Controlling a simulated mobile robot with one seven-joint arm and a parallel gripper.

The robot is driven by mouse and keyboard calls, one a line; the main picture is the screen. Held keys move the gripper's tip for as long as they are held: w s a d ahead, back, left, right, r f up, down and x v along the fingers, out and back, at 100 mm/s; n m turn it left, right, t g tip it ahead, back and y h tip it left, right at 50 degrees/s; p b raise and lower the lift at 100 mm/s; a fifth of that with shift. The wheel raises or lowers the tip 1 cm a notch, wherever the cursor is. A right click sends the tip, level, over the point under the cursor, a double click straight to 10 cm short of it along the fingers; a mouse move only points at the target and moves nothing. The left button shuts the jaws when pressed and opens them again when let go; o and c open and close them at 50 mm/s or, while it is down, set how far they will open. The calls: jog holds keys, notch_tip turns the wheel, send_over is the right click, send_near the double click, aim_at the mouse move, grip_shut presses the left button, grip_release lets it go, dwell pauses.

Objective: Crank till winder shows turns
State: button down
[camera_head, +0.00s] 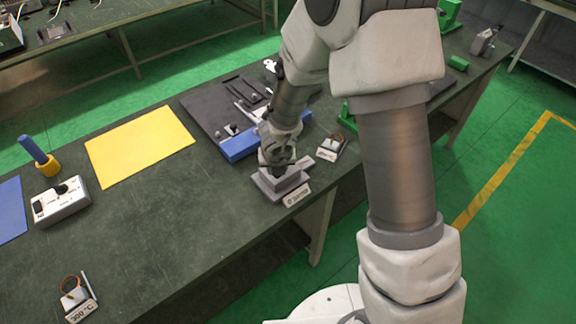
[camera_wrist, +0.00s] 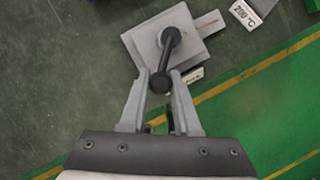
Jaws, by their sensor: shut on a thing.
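The winder (camera_head: 267,188) is a grey block on a flat base near the table's front edge in the head view. In the wrist view, its grey plate (camera_wrist: 205,28) shows at the top, with a black crank arm (camera_wrist: 166,57) running from a round hub down to a black knob. My gripper (camera_wrist: 160,80) is shut on the crank knob, with a finger on each side of it. In the head view my gripper (camera_head: 277,163) is just above the winder and hides most of the crank. A small white label on the winder's front is too small to read.
A 200 °C tag (camera_wrist: 244,14) lies right of the winder. A dark board with a blue block (camera_head: 238,148) is behind it. Left are a yellow mat (camera_head: 140,145), a white box with a black knob (camera_head: 60,203) and a 300 °C tag (camera_head: 81,312). The table between is clear.

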jog(key=shift+w+a+m+h+p, duration=0.3)
jog(key=shift+a+m+h, duration=0.3)
jog(key=shift+m, duration=0.65)
jog(key=shift+w+a+m+h+p, duration=0.35)
jog(key=shift+a+m, duration=0.4)
jog(key=shift+m, duration=0.5)
jog(key=shift+s, duration=0.1)
jog(key=c, duration=0.6)
grip_release()
jog(key=shift+r, duration=0.1)
jog(key=p+v, duration=0.2)
jog(key=v, duration=1.5)
jog(key=shift+r+p, duration=0.2)
jog(key=shift+p, duration=0.2)
